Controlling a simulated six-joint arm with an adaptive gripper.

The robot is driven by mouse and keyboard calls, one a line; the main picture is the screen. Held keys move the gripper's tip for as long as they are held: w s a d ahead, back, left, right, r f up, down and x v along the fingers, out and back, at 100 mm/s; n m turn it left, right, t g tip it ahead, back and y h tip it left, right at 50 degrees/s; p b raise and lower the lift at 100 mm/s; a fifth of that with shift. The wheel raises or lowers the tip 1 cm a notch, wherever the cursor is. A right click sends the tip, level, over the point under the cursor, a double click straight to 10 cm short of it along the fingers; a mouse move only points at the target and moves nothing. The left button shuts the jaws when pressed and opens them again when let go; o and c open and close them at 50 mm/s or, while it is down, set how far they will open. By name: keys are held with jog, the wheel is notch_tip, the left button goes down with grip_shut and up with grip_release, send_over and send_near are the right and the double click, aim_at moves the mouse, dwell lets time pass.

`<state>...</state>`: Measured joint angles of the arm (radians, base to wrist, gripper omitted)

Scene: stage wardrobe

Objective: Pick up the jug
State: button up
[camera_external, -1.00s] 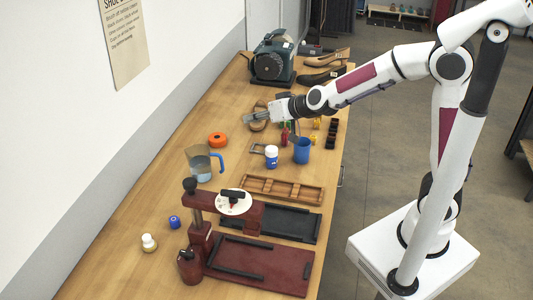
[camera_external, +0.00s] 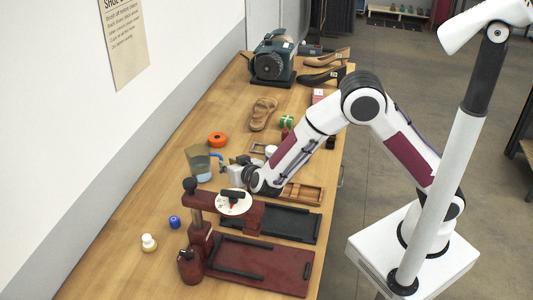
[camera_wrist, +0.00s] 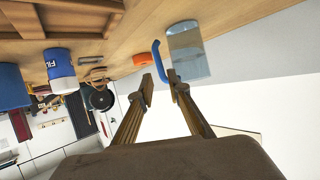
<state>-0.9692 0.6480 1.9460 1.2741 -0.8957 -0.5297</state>
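The jug (camera_external: 199,164) is clear with a blue handle and stands upright on the bench, left of my gripper (camera_external: 229,164). In the wrist view the jug (camera_wrist: 188,54) is at upper centre, with its blue handle (camera_wrist: 158,60) towards my fingers. My gripper (camera_wrist: 161,82) is open, its two fingers apart with nothing held. The handle's end lines up with the gap between the fingertips; I cannot tell whether it is inside the gap or just beyond it. My arm partly hides the bench behind it.
An orange roll (camera_external: 217,139) lies beyond the jug. A red press stand (camera_external: 199,235) with a white disc (camera_external: 233,202) stands close in front of my wrist. A wooden tray (camera_external: 302,193) is to the right. The wrist view shows a white-and-blue bottle (camera_wrist: 60,68). Clear bench lies left of the jug.

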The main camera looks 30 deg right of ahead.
aim_at(207, 165)
jog(key=shift+s+a+f+h, duration=0.1)
jog(key=shift+s+f+h, duration=0.25)
jog(key=shift+f, duration=0.35)
jog(key=shift+s+a+f+h, duration=0.1)
jog(key=shift+s+f+h, duration=0.15)
jog(key=shift+s+f, duration=0.3)
jog(key=shift+w+f, duration=0.1)
jog(key=shift+x, duration=1.3)
jog(key=shift+w, duration=0.15)
jog(key=shift+a+r+x, duration=0.1)
jog(key=shift+r+x, duration=0.05)
jog(key=shift+x, duration=1.1)
jog(key=shift+a+r+x, duration=0.1)
jog(key=shift+r+x, duration=0.05)
jog(key=shift+x, duration=1.05)
jog(key=shift+w, duration=0.2)
jog(key=shift+r, duration=0.1)
grip_shut()
